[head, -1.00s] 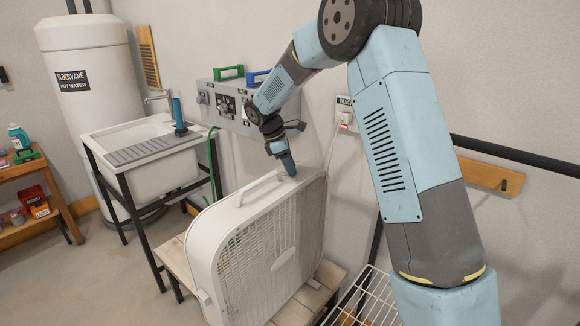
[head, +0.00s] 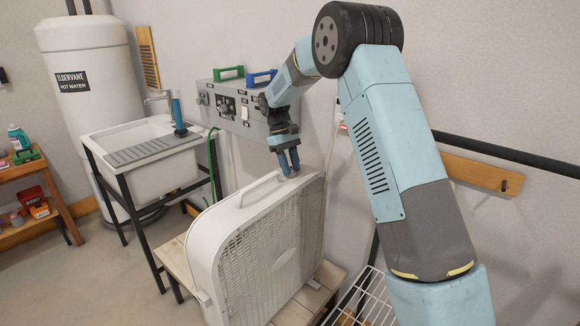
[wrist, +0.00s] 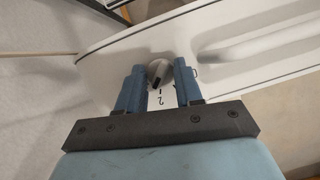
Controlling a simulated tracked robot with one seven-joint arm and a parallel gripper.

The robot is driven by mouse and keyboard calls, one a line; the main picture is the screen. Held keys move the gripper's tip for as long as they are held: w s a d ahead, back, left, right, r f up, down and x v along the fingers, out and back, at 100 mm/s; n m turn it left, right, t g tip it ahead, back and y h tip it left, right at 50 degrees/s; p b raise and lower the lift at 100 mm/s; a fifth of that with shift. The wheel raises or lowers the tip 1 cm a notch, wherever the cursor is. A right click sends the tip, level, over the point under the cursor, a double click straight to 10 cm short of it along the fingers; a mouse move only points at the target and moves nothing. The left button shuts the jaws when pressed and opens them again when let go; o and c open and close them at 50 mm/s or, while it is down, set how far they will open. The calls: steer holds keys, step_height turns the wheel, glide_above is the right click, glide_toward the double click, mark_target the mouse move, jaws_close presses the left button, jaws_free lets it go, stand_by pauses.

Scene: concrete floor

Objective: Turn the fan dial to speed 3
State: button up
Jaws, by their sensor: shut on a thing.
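The white box fan (head: 268,250) stands upright on a wooden bench, its carry handle (head: 258,190) on top. In the wrist view, the small round grey fan dial (wrist: 159,70) sits on the fan's top edge, with a dark slanted mark on it. A printed 2 shows just below the dial; the other speed marks are hidden or too small to read. My gripper (head: 289,173) points down at the far end of the fan's top. In the wrist view, its blue fingers (wrist: 159,77) are on either side of the dial, shut on it.
The wooden bench (head: 305,299) is under the fan. A grey wall box (head: 235,104) with switches and green and blue handles is behind my gripper. A white sink (head: 150,165) stands left, a wire rack (head: 362,300) right. The wall is close behind.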

steer(key=shift+w+d+m+y, duration=0.1)
steer(key=shift+m+y, duration=0.8)
steer(key=shift+m, duration=1.4)
steer(key=shift+g, duration=0.3)
steer(key=o, duration=1)
steer(key=shift+o, duration=0.2)
steer(key=v, duration=1.3)
steer(key=shift+w+r, duration=0.15)
steer(key=shift+r, duration=0.15)
